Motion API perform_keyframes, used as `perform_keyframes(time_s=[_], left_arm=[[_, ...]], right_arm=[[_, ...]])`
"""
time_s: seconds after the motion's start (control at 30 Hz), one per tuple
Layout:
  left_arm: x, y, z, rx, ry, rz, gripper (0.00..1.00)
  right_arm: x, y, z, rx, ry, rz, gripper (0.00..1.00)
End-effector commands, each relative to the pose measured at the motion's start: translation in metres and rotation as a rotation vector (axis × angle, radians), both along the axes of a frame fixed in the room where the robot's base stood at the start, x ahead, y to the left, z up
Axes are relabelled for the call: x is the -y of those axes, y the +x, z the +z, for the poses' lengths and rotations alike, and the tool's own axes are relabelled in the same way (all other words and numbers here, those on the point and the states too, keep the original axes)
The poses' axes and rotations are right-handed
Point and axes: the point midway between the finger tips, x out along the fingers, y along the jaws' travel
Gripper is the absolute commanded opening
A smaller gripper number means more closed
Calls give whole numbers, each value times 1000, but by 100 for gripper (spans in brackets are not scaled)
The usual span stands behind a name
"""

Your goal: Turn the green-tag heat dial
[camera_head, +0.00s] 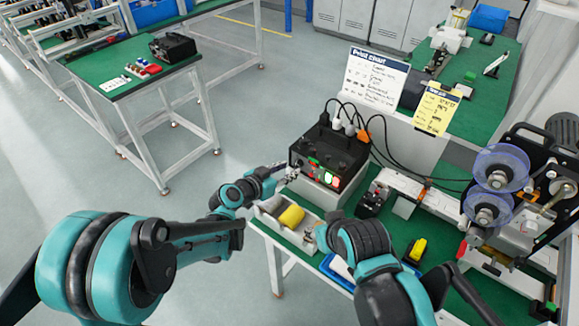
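A black control box (331,150) stands on a light base on the green bench. Its front has small red and green lit patches, and a small green mark (313,161) shows on its upper front edge. The separate dials are too small to tell apart. My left gripper (290,172) is at the left end of the box's front, close to it; whether it touches a dial, and how far its fingers are apart, I cannot tell. My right gripper (311,237) is low over the front of the bench, beside the parts tray, and its fingers are too small to read.
A grey parts tray (262,217) with a yellow item (291,216) lies in front of the box. Black cables rise behind the box. A small black device (372,200) and a machine with clear reels (501,168) stand to the right. A yellow-black item (416,250) lies nearby.

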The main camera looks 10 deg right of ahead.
Motion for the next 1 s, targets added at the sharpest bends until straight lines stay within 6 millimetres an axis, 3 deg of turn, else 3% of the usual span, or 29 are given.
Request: perform_keyframes(time_s=[0.23,0.57,0.7,1.0], left_arm=[[24,19,-14,-1,-1,0,33],[28,22,-14,-1,0,1,33],[27,22,-14,-1,0,1,2],[28,21,-15,11,10,1,0]], right_arm=[[0,0,-11,0,0,0,40],[0,0,-11,0,0,0,40],[0,0,-11,0,0,0,40],[0,0,-12,0,0,0,40]])
